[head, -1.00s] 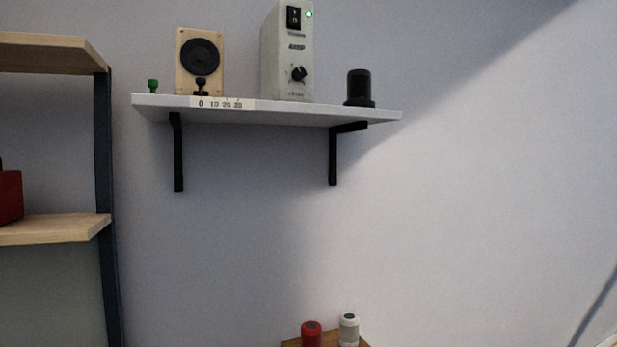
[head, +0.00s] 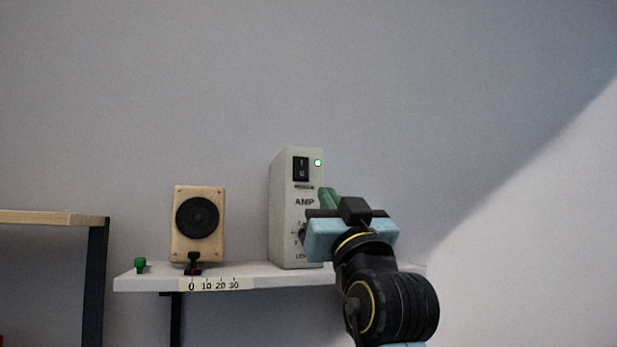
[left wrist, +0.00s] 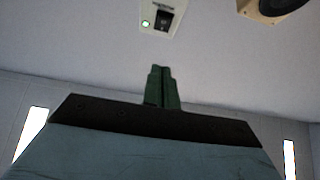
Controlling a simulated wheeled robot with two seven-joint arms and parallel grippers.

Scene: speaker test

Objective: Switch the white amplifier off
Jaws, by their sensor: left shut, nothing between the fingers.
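The white amplifier (head: 299,218) stands upright on the wall shelf in the head view. Its black rocker switch (head: 300,168) is near the top of the front face, beside a lit green light (head: 318,162). A knob lower on the front is partly hidden by my left gripper (head: 327,193). That gripper's green fingers are shut and empty, in front of the amplifier's right side and below the light. In the left wrist view, the shut fingers (left wrist: 160,72) point up toward the amplifier (left wrist: 176,6), which shows its switch (left wrist: 164,20) and lit light (left wrist: 146,23). A gap in the picture separates them.
A wooden speaker (head: 184,245) stands left on the shelf (head: 140,281), behind a small dark slider (head: 193,262) with a scale. A green knob (head: 141,265) sits at the left end. A wooden rack (head: 50,217) is far left. The wall above is clear.

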